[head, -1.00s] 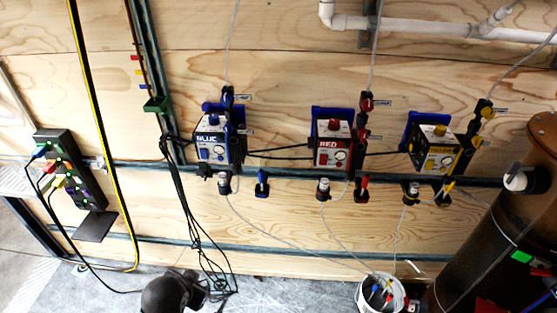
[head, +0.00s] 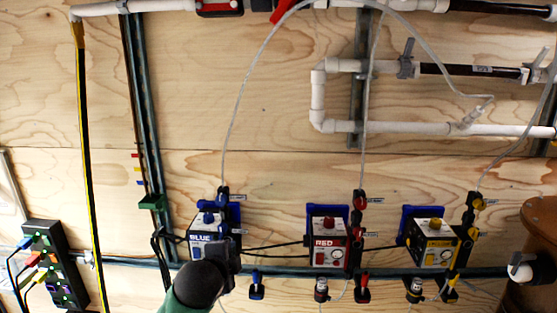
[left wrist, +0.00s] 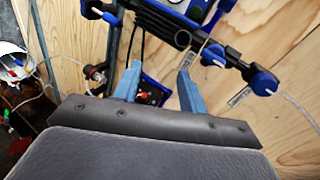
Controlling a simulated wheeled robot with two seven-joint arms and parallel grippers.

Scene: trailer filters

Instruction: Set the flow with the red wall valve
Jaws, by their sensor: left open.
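A red valve (head: 360,196) sits on the wall at the upper right of the pump box marked RED (head: 330,242); other red valve parts (head: 363,288) show below it. A separate red handle (head: 282,11) is on the pipe at the top. My left gripper (head: 228,258) is in front of the lower part of the pump box marked BLUE (head: 204,236), left of the red one. In the left wrist view its fingers (left wrist: 158,88) are apart and empty, with a red-faced box (left wrist: 149,94) visible beyond them. My right gripper is out of view.
Blue valves (left wrist: 262,82) are close to the left fingers' right side in the wrist view. A yellow-marked pump (head: 432,243) stands at right, and a power strip (head: 55,262) at left. Thin tubes cross the wall.

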